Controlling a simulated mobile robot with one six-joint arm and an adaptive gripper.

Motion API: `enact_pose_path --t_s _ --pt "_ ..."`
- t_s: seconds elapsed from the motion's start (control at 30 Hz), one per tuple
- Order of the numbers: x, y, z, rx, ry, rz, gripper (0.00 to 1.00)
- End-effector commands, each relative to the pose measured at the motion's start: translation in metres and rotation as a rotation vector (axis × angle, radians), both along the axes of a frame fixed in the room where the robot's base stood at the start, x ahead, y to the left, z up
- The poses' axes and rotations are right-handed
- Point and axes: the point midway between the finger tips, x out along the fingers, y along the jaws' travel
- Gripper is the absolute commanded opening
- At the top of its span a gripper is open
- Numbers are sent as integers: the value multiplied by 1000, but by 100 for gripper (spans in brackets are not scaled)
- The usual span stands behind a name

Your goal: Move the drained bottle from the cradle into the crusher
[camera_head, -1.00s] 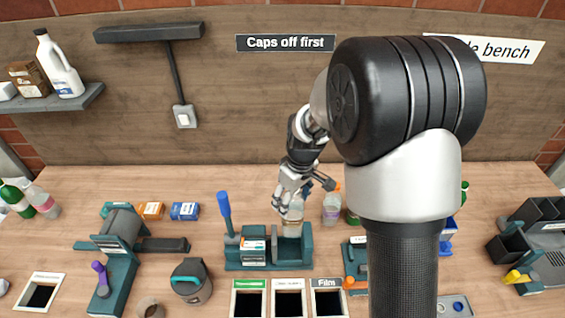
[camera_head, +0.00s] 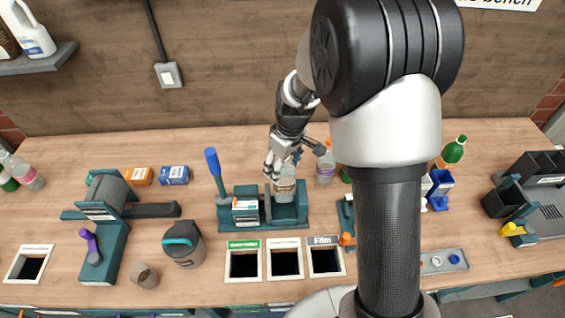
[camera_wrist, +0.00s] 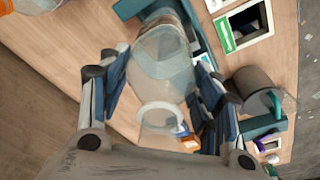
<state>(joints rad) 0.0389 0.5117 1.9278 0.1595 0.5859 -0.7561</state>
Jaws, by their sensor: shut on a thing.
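A clear, uncapped bottle (camera_wrist: 162,55) fills the upper middle of the wrist view, its pale neck ring toward my gripper. My gripper (camera_wrist: 160,95) has a finger on each side of it and is shut on it. In the head view my gripper (camera_head: 283,165) is above the bottle (camera_head: 285,184), which stands about upright at the open right bay of a teal blue-levered press (camera_head: 252,221), apparently the crusher. The bottle's lower end is hidden by the bay's front, so I cannot tell whether it touches the floor. I cannot identify the cradle for certain; my arm hides part of the bench.
Another clear bottle (camera_head: 325,168) with an orange cap stands close right of my gripper. Labelled chutes (camera_head: 284,261) open in front of the press. A grey jug (camera_head: 184,243) and a purple-knobbed teal device (camera_head: 108,225) stand left. A green bottle (camera_head: 451,152) stands right.

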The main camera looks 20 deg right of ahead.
Motion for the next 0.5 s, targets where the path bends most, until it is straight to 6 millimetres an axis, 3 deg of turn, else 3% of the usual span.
enact_pose_path --t_s 0.03,0.5 --pt "0 0 -11 0 1 0 32" --pt "0 0 -67 0 1 -1 32"
